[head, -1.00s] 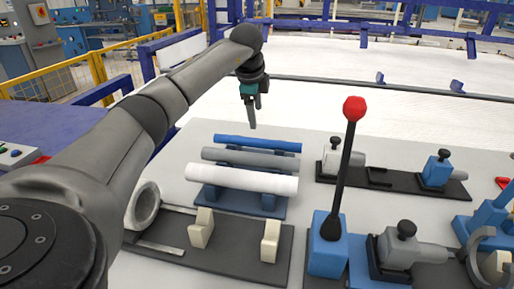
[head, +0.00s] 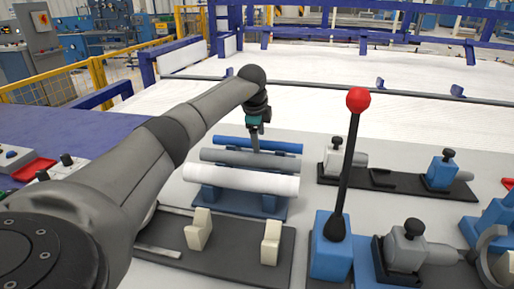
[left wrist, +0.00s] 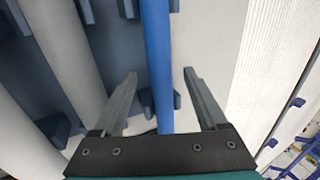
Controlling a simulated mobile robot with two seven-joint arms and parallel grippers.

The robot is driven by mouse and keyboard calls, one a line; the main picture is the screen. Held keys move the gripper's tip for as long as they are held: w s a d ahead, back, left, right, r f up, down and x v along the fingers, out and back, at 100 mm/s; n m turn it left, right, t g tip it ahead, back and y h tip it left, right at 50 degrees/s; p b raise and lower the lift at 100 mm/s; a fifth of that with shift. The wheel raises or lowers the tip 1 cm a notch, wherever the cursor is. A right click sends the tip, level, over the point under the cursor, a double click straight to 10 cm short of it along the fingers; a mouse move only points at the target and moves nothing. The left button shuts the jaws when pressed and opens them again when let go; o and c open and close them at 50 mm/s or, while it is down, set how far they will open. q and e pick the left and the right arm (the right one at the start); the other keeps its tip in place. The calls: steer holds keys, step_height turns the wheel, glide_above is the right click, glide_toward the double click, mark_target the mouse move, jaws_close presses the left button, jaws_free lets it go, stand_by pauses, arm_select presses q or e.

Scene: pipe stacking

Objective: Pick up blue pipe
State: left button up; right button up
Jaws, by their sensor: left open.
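The blue pipe (head: 230,144) lies at the back of a rack, behind a grey pipe (head: 225,156) and a white pipe (head: 240,180). My left gripper (head: 255,143) is over the blue pipe near its middle in the head view, and part of the pipe is hidden behind it. In the left wrist view the blue pipe (left wrist: 156,60) runs between the two open fingers of the left gripper (left wrist: 158,85), with a gap on each side. The fingers hold nothing. My right gripper is not in view.
A lever with a red knob (head: 358,100) stands upright to the right of the rack. Clamps on dark plates (head: 395,183) are at the right. A dark plate (head: 230,245) with cream blocks lies in front. The white surface behind the rack is clear.

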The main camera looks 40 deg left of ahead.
arm_select(q)
steer(key=shift+b+x, duration=0.3)
steer(key=shift+x, duration=0.7)
steer(key=shift+c, duration=0.3)
jaws_close()
